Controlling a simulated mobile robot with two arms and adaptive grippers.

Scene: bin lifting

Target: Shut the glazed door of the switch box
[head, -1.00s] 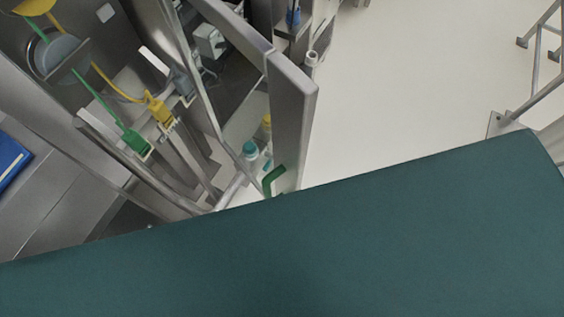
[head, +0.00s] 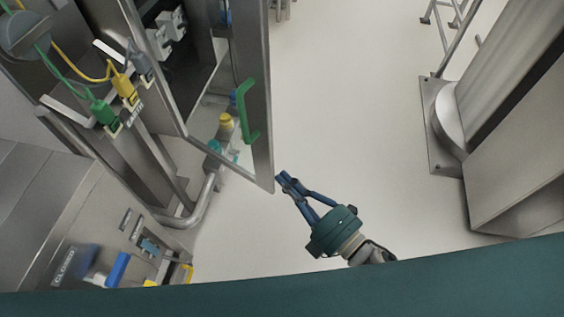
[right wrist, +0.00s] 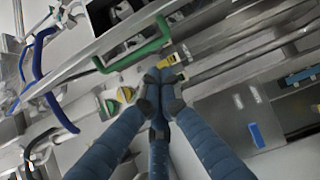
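The switch box (head: 222,68) stands at the upper left in the head view, with switches inside. Its glazed door (head: 262,150) stands open, a metal frame around a clear pane. A green handle (head: 248,112) is on the door; a green handle also shows in the right wrist view (right wrist: 130,58). My right gripper (head: 283,178) has blue fingers drawn together at the tips, with nothing seen between them. The tips are close to the door's lower right corner; I cannot tell whether they touch it. In the wrist view the fingertips (right wrist: 159,82) lie just below the handle. My left gripper is not in view.
Green and yellow plugs (head: 115,100) with cables are at the left. A bent metal pipe (head: 195,205) runs below the box. A large metal column (head: 500,130) stands at the right. The pale floor (head: 350,90) between door and column is clear.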

